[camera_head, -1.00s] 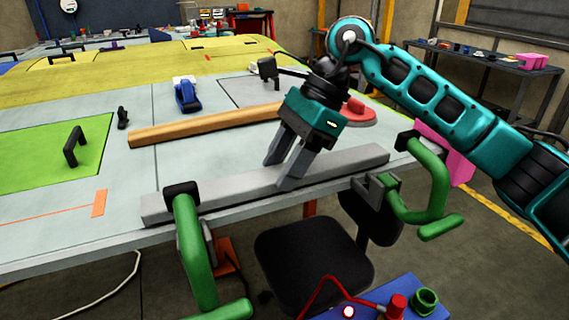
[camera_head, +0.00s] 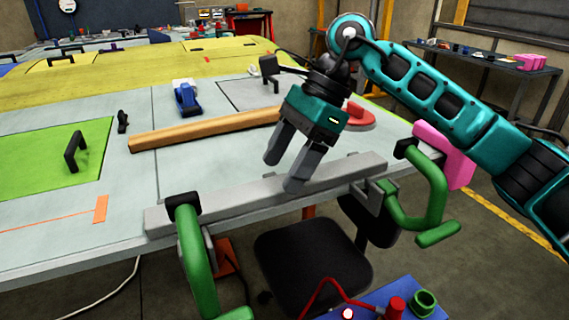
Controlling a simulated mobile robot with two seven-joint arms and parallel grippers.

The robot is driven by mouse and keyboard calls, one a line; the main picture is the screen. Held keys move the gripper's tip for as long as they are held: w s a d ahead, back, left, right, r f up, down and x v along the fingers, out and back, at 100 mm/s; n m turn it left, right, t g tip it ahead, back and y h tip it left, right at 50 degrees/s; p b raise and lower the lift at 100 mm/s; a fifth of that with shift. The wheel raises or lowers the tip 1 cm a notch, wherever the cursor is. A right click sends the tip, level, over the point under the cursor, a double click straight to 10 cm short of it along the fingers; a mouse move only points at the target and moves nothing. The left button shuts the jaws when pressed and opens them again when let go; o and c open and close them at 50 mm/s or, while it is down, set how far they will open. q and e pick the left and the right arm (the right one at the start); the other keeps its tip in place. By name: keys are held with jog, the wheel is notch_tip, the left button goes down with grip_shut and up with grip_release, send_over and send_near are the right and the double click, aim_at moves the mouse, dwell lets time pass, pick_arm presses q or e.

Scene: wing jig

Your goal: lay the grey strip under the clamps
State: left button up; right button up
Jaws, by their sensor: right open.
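The grey strip (camera_head: 240,194) lies along the front edge of the table. Its left end passes beneath the black upper pad of the left green clamp (camera_head: 194,245). Its right end lies beside the right green clamp (camera_head: 440,190); I cannot tell whether it is under that clamp's pad. My right gripper (camera_head: 283,174) is open over the middle of the strip. Its near finger overlaps the strip in view, and its far finger stands beyond it. I cannot tell whether either finger touches the strip. My left gripper is out of view.
A wooden bar (camera_head: 205,129) lies behind the strip. A blue tool (camera_head: 187,98), a red disc-based object (camera_head: 358,116) and a green panel (camera_head: 40,160) with a black handle are also on the table. A pink block (camera_head: 455,160) is by the right clamp. A black stool (camera_head: 312,254) stands below.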

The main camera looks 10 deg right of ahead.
jog(key=s+v, duration=0.1)
jog(key=v, duration=1)
jog(key=shift+w, duration=0.4)
